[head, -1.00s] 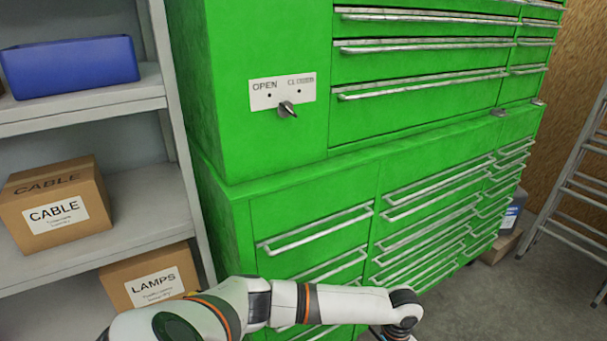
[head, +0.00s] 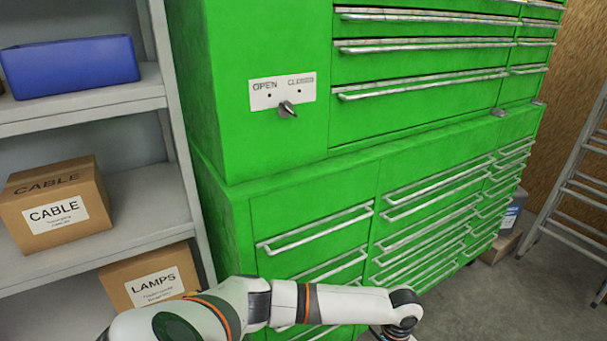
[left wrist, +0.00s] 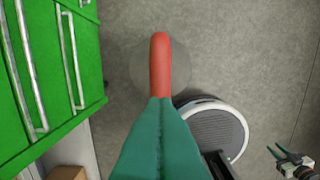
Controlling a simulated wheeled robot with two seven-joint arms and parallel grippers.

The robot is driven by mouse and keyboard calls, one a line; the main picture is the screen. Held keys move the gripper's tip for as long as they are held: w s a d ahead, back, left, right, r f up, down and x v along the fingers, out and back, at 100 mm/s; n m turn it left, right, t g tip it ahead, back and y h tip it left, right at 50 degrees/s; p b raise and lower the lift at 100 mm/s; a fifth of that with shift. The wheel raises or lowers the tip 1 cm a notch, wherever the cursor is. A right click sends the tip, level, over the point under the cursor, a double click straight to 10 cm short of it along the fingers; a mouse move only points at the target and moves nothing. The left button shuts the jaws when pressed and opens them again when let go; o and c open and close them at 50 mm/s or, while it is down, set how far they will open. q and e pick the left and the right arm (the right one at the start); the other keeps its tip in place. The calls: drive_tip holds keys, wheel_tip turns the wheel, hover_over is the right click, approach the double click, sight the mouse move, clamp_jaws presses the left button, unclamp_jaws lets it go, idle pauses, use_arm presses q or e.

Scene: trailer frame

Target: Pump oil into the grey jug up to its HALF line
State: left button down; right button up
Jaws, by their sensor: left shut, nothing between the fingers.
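In the head view my left gripper is below the bottom edge. No oil pump or HALF line can be made out. A bluish-grey container (head: 514,212) stands beyond the cabinet; I cannot tell if it is the jug.
A green drawer cabinet (head: 270,150) with an OPEN/CLOSED knob (head: 287,110) stands ahead. Shelves on the left hold a blue bin (head: 70,68), a CABLE box (head: 55,205) and a LAMPS box (head: 150,278). A ladder (head: 575,200) leans at the right. Grey floor (head: 540,285) is clear.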

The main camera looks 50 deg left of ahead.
idle(0.5)
use_arm(q)
drive_tip(key=shift+s+f+b, duration=0.1)
drive_tip(key=shift+f+b, duration=2.85)
drive_tip(key=shift+f, duration=2.8)
wheel_tip(320, 180, up, 12)
drive_tip(key=p, duration=1.2)
drive_tip(key=shift+f, duration=0.3)
